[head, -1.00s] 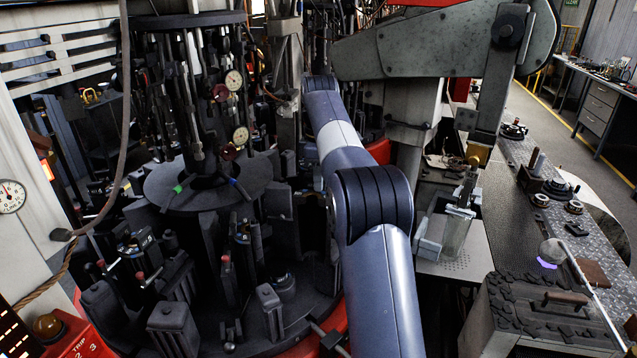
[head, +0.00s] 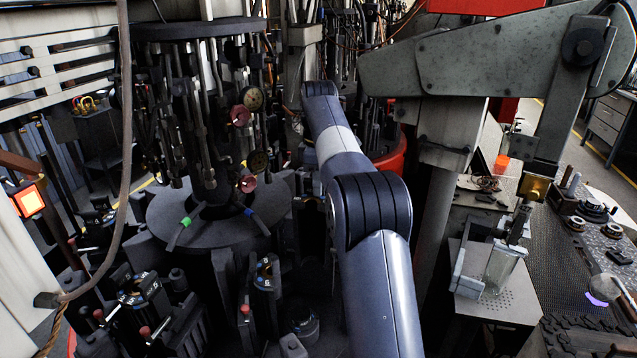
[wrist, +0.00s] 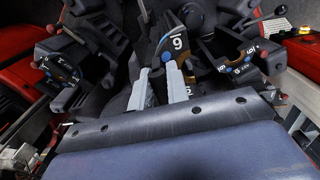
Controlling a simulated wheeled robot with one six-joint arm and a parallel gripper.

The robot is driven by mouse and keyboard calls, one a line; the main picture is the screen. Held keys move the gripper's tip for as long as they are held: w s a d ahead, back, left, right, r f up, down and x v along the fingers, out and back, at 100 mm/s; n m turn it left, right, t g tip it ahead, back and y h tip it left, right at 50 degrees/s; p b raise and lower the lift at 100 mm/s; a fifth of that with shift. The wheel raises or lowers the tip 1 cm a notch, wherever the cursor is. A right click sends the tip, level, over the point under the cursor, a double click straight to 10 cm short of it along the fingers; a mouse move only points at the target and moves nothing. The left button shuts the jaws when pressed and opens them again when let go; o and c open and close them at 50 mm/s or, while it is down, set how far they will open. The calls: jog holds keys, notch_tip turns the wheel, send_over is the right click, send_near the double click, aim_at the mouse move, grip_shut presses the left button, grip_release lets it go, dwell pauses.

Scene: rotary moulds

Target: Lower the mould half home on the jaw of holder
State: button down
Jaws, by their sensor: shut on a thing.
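In the wrist view my gripper (wrist: 158,74) reaches away from me with two pale grey fingers. It is shut on a dark mould half (wrist: 155,84), which shows between the fingers with a yellowish-brown edge. A black holder plate marked 9 (wrist: 180,40), with a blue dot, is just beyond the fingertips. I cannot tell whether the mould half touches the jaw or is seated there. In the head view my gripper and the mould half are hidden behind my arm.
Similar numbered holders stand close by at left (wrist: 65,70) and right (wrist: 238,66) in the wrist view. In the head view a round dark plate (head: 190,225) with gauges stands left of my arm. A heavy grey machine arm (head: 480,55) hangs at upper right.

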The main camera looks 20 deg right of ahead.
aim_at(319, 220)
jog(key=shift+r, duration=0.2)
jog(key=shift+s+f+b, duration=0.2)
jog(key=shift+f+b, duration=0.15)
jog(key=shift+f, duration=0.3)
jog(key=shift+s+f+b, duration=0.15)
jog(key=shift+f+b, duration=0.15)
jog(key=shift+f, duration=0.35)
jog(key=shift+w+f, duration=0.55)
jog(key=shift+f, duration=0.35)
jog(key=shift+s+f+b, duration=0.25)
jog(key=shift+s+b, duration=0.05)
jog(key=shift+b, duration=0.15)
jog(key=shift+f, duration=0.3)
jog(key=shift+w+f+b, duration=0.15)
jog(key=shift+f+b, duration=0.15)
jog(key=shift+f, duration=0.35)
jog(key=shift+f+b, duration=0.45)
jog(key=shift+f, duration=0.8)
jog(key=shift+p, duration=0.55)
